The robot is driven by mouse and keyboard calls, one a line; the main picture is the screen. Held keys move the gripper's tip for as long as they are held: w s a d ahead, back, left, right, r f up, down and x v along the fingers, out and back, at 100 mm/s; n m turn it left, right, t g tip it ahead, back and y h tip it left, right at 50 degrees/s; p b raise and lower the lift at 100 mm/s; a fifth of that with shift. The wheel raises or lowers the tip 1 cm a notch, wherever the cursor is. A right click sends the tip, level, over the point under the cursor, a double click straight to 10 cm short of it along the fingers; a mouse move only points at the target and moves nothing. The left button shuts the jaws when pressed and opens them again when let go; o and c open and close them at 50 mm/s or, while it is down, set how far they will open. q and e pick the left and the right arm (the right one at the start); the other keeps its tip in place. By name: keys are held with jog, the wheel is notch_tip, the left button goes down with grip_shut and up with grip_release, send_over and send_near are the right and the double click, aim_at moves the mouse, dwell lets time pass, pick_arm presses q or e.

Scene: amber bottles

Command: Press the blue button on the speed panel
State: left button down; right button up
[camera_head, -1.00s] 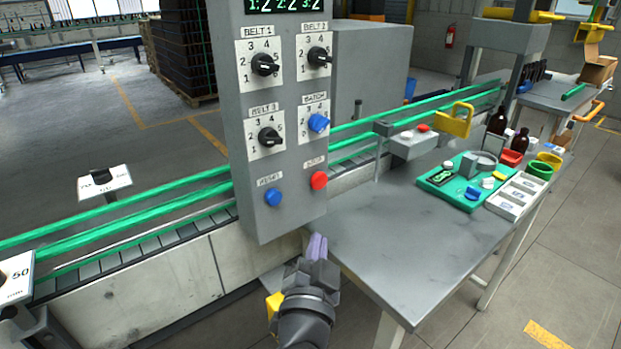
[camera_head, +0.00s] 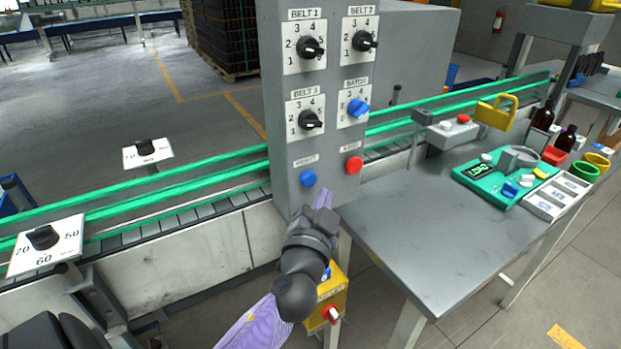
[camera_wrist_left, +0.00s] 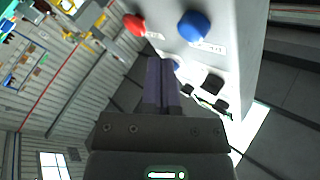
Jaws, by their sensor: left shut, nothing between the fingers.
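The grey speed panel (camera_head: 290,125) stands upright in the head view, with knobs above and two buttons low on its face. The blue button (camera_head: 308,178) is at the lower left, and the red button (camera_head: 354,166) is to its right. My left gripper (camera_head: 324,198) is shut and empty, its purple fingertips just below and right of the blue button. I cannot tell how far they are from the panel. In the wrist view, upside down, the blue button (camera_wrist_left: 194,25) and red button (camera_wrist_left: 135,24) lie beyond the shut fingertips (camera_wrist_left: 160,65). My right gripper is not in view.
A grey table (camera_head: 430,235) stands right of the panel, bearing a green tray (camera_head: 480,183) and a white compartment tray (camera_head: 557,196). A green-railed conveyor (camera_head: 170,185) runs behind. A yellow box (camera_head: 330,295) with a red knob is below my gripper.

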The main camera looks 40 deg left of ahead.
aim_at(317, 179)
pick_arm(q)
jog(key=shift+w+a, duration=0.3)
jog(key=shift+a, duration=0.45)
dwell(1.5)
jog(key=shift+w+a, duration=0.15)
jog(key=shift+a, duration=0.2)
jog(key=shift+w+a, duration=0.15)
jog(key=shift+a, duration=0.3)
dwell(0.5)
jog(key=shift+d, duration=0.1)
jog(key=shift+s+d, duration=0.3)
jog(key=shift+d, duration=0.4)
jog(key=d, duration=0.1)
jog(key=s+d, duration=0.1)
jog(key=d, duration=0.1)
jog(key=s+d, duration=0.1)
jog(key=shift+d+b, duration=0.35)
jog(key=shift+b, duration=0.05)
